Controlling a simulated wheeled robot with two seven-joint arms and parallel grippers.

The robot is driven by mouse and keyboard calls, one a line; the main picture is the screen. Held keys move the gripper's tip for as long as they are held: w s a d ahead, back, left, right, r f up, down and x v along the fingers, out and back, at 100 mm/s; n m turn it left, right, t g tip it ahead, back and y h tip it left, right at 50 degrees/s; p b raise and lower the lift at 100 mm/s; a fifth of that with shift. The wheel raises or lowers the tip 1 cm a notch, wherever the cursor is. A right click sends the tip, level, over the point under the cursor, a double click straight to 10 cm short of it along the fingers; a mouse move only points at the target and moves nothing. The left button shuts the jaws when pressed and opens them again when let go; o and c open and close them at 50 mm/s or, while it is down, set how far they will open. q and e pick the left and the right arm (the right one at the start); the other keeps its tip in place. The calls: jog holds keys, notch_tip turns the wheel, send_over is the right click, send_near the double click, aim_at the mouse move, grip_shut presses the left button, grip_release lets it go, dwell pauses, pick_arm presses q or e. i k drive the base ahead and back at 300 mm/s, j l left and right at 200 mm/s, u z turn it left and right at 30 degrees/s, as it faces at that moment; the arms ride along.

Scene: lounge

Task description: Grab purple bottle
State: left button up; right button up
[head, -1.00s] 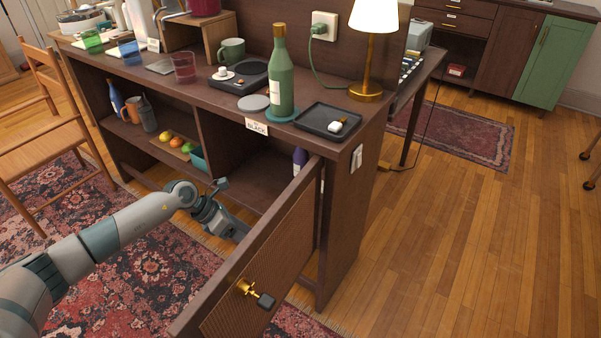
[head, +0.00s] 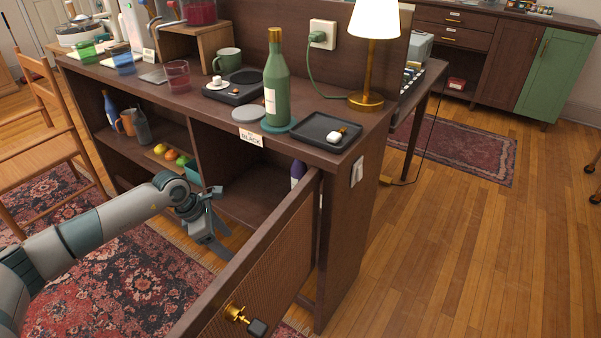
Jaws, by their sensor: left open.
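The purple bottle (head: 297,172) stands inside the right compartment of the dark wooden sideboard (head: 345,225). Only its upper part shows; the open cabinet door (head: 275,262) hides the rest. My left gripper (head: 222,248) is open and empty, in front of the compartment opening, to the left of the bottle and apart from it. The door stands between the gripper's right side and the room.
A green bottle (head: 276,85), a black tray (head: 325,132) and a lamp (head: 372,50) stand on top. Fruit (head: 171,156) lies on the left shelf. A wooden chair (head: 45,150) stands at left.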

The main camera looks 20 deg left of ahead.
aim_at(299, 168)
jog(key=i, duration=0.9)
jog(key=i+l, duration=0.2)
